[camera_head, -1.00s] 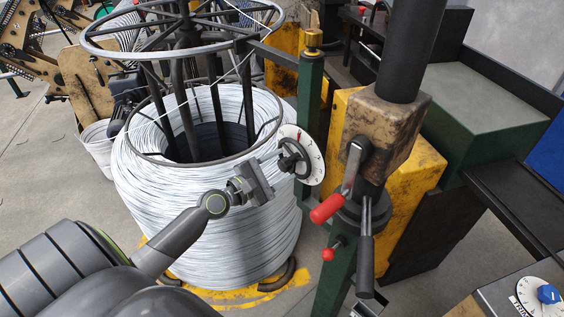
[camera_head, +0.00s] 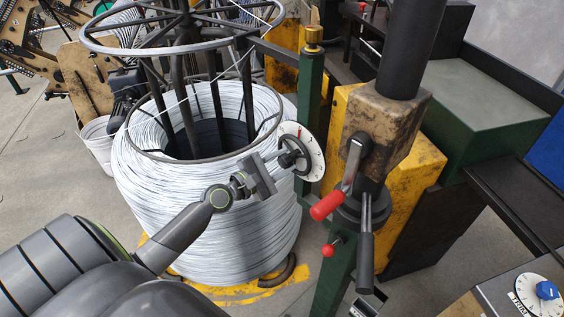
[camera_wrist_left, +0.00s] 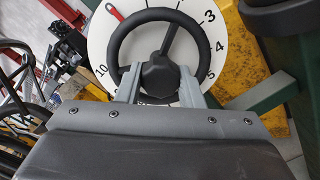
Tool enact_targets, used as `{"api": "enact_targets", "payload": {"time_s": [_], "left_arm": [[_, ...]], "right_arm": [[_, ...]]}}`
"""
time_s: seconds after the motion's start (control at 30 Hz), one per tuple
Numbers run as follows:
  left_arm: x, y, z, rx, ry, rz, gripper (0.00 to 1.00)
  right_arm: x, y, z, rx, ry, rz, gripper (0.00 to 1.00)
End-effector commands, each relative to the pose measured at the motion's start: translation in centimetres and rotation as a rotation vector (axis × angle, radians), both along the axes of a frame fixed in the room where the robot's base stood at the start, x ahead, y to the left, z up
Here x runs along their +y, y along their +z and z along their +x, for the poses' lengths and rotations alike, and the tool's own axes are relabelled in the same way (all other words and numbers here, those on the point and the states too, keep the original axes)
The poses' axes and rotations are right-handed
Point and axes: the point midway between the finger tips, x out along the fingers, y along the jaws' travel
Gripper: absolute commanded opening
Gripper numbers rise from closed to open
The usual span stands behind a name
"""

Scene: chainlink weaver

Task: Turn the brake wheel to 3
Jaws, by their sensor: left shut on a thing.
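The brake wheel (camera_head: 293,154) is a black handwheel in front of a round white dial (camera_head: 314,163) beside the wire coil. In the left wrist view the brake wheel (camera_wrist_left: 205,45) fills the upper middle, with one spoke slanting up and right to its rim. The dial (camera_wrist_left: 228,62) behind it shows 3, 4 and 5 on the right and 10 on the left, with a red pointer at upper left. My left gripper (camera_wrist_left: 160,88) is shut on the wheel, its fingers either side of the lower hub. It also shows in the head view (camera_head: 276,168). My right gripper is not in view.
A large coil of pale wire (camera_head: 205,225) stands close beside my left arm. A second dial with a blue knob (camera_head: 547,291) sits at lower right.

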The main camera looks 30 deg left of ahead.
Motion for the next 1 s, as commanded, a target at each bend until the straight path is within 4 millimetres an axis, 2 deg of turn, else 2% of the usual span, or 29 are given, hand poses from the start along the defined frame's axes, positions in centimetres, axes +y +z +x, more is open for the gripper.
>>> {"api": "enact_targets", "payload": {"time_s": [0.37,1.0], "left_arm": [[0.03,-0.13,-0.04,-0.047,-0.002,0.212,0.11],[0.06,-0.11,-0.07,-0.187,-0.002,0.801,0.11]], "right_arm": [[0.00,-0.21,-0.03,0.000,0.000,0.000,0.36],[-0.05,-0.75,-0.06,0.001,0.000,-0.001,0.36]]}}
